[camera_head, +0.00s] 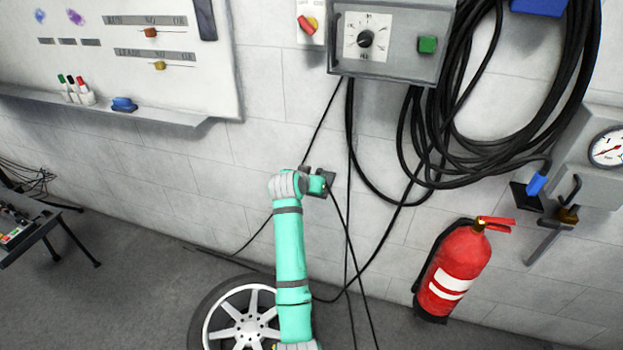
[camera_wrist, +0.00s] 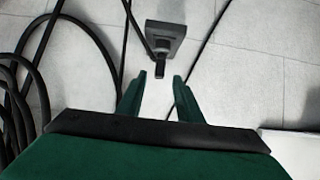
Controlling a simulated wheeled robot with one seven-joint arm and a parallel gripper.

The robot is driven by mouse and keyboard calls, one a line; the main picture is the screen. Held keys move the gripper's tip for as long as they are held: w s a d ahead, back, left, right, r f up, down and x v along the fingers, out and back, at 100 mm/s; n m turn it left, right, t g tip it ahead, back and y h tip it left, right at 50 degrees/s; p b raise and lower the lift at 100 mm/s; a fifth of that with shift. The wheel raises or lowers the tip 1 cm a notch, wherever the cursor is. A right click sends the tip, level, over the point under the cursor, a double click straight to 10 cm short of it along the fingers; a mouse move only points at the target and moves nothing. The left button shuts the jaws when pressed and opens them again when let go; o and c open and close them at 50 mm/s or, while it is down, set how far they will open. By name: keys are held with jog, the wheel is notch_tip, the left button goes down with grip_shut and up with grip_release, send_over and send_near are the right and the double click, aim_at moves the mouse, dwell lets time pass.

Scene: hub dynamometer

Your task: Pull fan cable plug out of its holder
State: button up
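In the wrist view a dark block on the wall, which appears to be the plug's holder (camera_wrist: 176,35), has a black plug (camera_wrist: 159,69) sticking out of it towards me. In the head view my gripper (camera_head: 321,183) is close to the wall below the grey control box, and largely hides the plug and holder.
A big black cable coil (camera_head: 415,130) hangs right of my gripper. Loose cables hang beside it. The control box (camera_head: 390,45) is above. A fire extinguisher (camera_head: 456,270) is at lower right. A blue plug (camera_head: 537,183) sits at far right. A wheel (camera_head: 238,318) stands below.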

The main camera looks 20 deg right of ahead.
aim_at(318, 172)
jog(key=shift+x, duration=3.55)
jog(key=shift+c, duration=0.6)
grip_shut()
jog(key=shift+w+a, duration=0.1)
jog(key=shift+r, duration=0.25)
jog(key=shift+r, duration=0.15)
jog(key=shift+r, duration=0.25)
